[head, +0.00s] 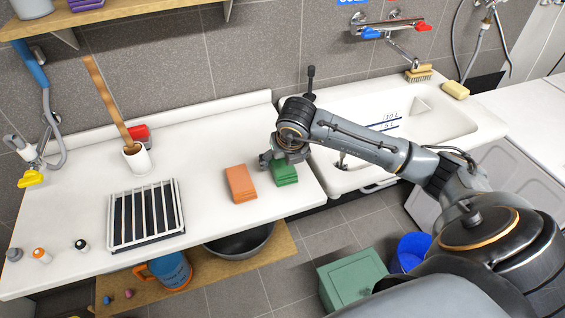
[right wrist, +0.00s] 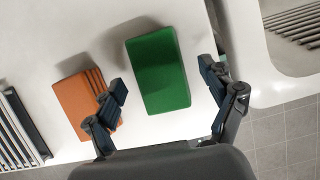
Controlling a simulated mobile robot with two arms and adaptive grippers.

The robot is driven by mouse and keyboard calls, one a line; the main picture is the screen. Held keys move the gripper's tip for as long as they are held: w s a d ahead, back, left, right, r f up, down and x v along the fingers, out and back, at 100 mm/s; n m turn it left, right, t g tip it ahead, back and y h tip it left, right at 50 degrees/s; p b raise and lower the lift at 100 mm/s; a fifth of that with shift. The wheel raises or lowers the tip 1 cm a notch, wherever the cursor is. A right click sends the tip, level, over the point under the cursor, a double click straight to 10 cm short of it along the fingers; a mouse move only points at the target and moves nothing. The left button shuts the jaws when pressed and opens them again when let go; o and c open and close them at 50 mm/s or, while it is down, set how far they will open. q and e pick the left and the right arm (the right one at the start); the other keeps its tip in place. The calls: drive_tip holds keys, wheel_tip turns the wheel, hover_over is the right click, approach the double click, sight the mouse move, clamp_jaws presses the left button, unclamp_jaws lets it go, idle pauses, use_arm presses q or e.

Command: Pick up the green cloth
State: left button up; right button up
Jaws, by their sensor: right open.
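The green cloth (head: 284,172) is a folded rectangular stack on the white counter, near its front edge and left of the sink. My right gripper (head: 277,160) is over it and hides part of it in the head view. In the right wrist view the green cloth (right wrist: 158,72) lies ahead of and between the two spread fingers of my right gripper (right wrist: 166,100), which is open and empty. A visible gap separates the cloth from the right finger. My left gripper is not in view.
A folded orange cloth (head: 240,184) lies just left of the green one, close to the left finger in the right wrist view (right wrist: 82,103). The sink (head: 440,118) is to the right. A dish rack (head: 146,213) stands further left. Counter behind the cloths is clear.

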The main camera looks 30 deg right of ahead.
drive_tip(key=shift+x, duration=0.95)
drive_tip(key=shift+f+b, duration=0.15)
drive_tip(key=shift+b, duration=0.25)
drive_tip(key=c, duration=1.1)
